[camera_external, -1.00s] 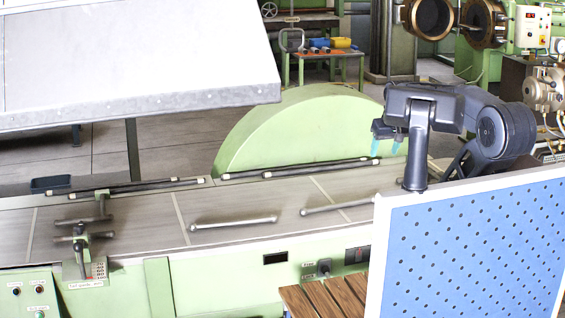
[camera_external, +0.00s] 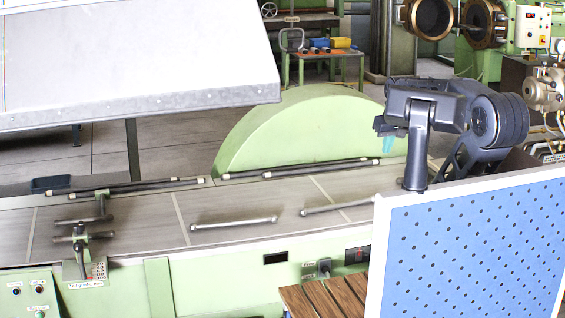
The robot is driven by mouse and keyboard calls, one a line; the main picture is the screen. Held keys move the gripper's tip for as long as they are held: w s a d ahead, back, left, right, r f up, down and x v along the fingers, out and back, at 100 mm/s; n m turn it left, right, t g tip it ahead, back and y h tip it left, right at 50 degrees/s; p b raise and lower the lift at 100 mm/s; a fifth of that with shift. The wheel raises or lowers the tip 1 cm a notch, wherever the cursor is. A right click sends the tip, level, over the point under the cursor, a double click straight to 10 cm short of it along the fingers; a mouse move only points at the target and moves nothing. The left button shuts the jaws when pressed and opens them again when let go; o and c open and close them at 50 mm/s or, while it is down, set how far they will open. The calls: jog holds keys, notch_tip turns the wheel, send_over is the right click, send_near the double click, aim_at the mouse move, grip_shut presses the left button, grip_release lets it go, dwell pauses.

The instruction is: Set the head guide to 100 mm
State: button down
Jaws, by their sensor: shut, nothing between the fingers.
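A lever-and-clamp guide (camera_external: 81,245) with a small numbered plate (camera_external: 99,268) stands at the left of the green machine. Its label seems to read "Tail guide", but the print is too small to be sure. I cannot pick out a head guide by name, and no setting can be read. My gripper (camera_external: 387,145) is at the right, above the far side of the machine top, well away from the left guide. Its teal fingertips show as one patch, shut and empty. Part of it is hidden behind my arm.
A blue perforated panel (camera_external: 470,250) fills the lower right in front of my arm. A pale hood (camera_external: 140,55) overhangs the upper left. A green half-round guard (camera_external: 300,135) rises behind the machine top. Bar handles (camera_external: 234,222) lie across the covers. A knob (camera_external: 324,266) sits on the front.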

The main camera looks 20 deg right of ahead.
jog(key=w+d+f+n+g, duration=0.1)
jog(key=w+d+g, duration=0.1)
jog(key=w+d, duration=0.35)
jog(key=w+d+g, duration=0.2)
jog(key=d, duration=0.7)
jog(key=d+f+g, duration=0.1)
jog(key=d+f, duration=0.1)
jog(key=d, duration=0.7)
jog(key=w+d+f+n+g, duration=0.1)
jog(key=d+f+g, duration=0.1)
jog(key=d, duration=0.6)
jog(key=shift+w+d+f+g, duration=0.15)
jog(key=shift+d+f+g, duration=0.2)
jog(key=shift+f, duration=0.5)
jog(key=x, duration=1)
jog(key=shift+d, duration=0.2)
jog(key=s, duration=0.6)
jog(key=shift+s, duration=0.3)
